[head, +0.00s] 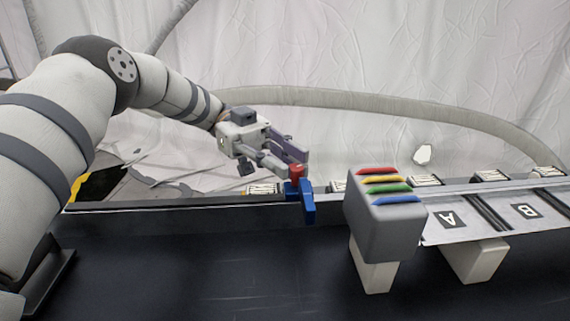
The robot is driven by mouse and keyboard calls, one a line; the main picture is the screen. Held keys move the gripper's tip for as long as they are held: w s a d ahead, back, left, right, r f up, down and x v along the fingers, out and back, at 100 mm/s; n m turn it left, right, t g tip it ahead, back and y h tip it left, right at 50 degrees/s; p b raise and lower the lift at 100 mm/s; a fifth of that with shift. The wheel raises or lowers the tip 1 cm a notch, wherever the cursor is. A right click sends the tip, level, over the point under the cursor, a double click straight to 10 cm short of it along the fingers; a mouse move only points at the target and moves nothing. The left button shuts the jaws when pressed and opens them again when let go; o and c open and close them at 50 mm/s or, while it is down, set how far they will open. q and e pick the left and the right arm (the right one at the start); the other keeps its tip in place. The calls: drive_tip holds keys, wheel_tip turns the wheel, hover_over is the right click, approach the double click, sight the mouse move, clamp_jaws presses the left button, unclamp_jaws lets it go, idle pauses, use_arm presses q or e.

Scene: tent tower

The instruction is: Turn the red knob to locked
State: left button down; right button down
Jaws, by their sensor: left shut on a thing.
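The red knob (297,172) sits on top of a blue fitting (306,198) that is on a long grey rail. My left gripper (295,163) reaches in from the left and is shut on the red knob from above and behind. The gripper's fingers cover part of the knob, and I cannot tell which way it is turned. My right gripper is not in the head view.
A grey block (385,222) with red, yellow, green and blue strips stands right of the knob. A metal panel (450,240) marked A and B lies further right. A dark surface (210,270) in front is clear. A hose (380,103) runs along the white tent wall.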

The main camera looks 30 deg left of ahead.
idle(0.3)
use_arm(q)
drive_tip(key=c, duration=1.5)
unclamp_jaws()
drive_tip(key=shift+o, duration=0.2)
wheel_tip(320, 180, up, 10)
